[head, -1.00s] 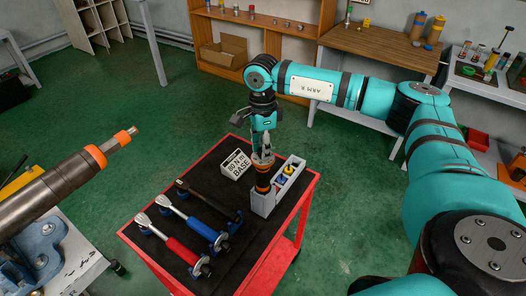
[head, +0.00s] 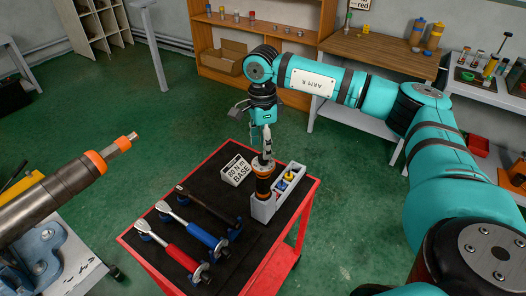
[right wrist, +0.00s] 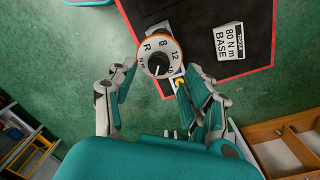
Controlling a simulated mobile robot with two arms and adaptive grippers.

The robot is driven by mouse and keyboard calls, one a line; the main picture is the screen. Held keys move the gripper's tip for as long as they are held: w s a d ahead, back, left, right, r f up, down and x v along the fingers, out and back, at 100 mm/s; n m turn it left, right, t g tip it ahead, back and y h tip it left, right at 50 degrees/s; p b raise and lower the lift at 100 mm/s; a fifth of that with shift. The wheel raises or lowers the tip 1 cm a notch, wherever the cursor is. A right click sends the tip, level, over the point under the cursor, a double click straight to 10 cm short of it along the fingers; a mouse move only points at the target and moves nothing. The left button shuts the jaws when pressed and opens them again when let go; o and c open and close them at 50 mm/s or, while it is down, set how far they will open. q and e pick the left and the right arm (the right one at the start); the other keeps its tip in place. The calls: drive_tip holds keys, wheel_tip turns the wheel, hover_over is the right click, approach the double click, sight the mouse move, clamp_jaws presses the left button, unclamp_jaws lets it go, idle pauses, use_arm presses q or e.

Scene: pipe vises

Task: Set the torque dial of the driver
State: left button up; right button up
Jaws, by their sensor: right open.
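The driver (head: 263,184) stands upright at the far right of the cart, black and orange, beside a grey bin. In the right wrist view its round torque dial (right wrist: 158,56) faces me, white with an orange rim. It is marked R, 8, 12 and more, partly hard to read; a short black line shows near its middle. My right gripper (head: 266,146) is above the driver, pointing down. In the right wrist view the open fingers (right wrist: 160,72) lie either side of the dial's lower part, apparently without touching it. My left gripper is out of view.
A sign (head: 237,171) reading "80 N m BASE" stands left of the driver. The grey bin (head: 263,212) holds small coloured parts. Several wrenches, including a red one (head: 182,257) and a blue one (head: 203,234), lie on the red cart (head: 150,268). A large pipe (head: 55,195) juts in from the left.

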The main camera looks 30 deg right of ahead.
wheel_tip(320, 180, up, 9)
drive_tip(key=shift+w+f, duration=0.15)
drive_tip(key=shift+f, duration=0.05)
idle(0.5)
